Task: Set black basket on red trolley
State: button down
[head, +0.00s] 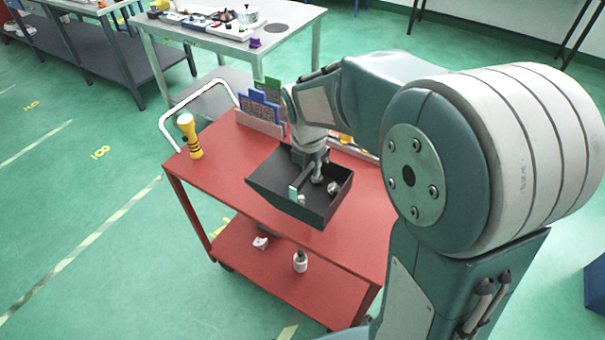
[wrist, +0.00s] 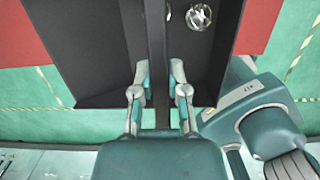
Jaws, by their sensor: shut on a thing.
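The black basket (head: 278,203) is over the red trolley's (head: 222,162) top shelf in the head view, its near corner overhanging the front edge. It looks slightly tilted; I cannot tell whether its underside touches the shelf. My gripper (head: 316,172) reaches down into the basket. In the wrist view, the fingers of my gripper (wrist: 160,88) are shut on the dark central bar of the basket (wrist: 85,50). Small shiny metal pieces lie inside the basket, one clear in the wrist view (wrist: 198,17).
Blue and green upright panels (head: 262,108) stand at the back. A white bottle (head: 300,261) is on the lower shelf. A cluttered table (head: 172,34) stands behind.

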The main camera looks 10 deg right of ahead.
jog(key=w+f, duration=0.7)
jog(key=shift+d, duration=0.2)
jog(key=shift+f, duration=1.4)
jog(key=c, duration=0.6)
grip_release()
jog(key=shift+s, duration=0.1)
jog(key=shift+c, duration=0.2)
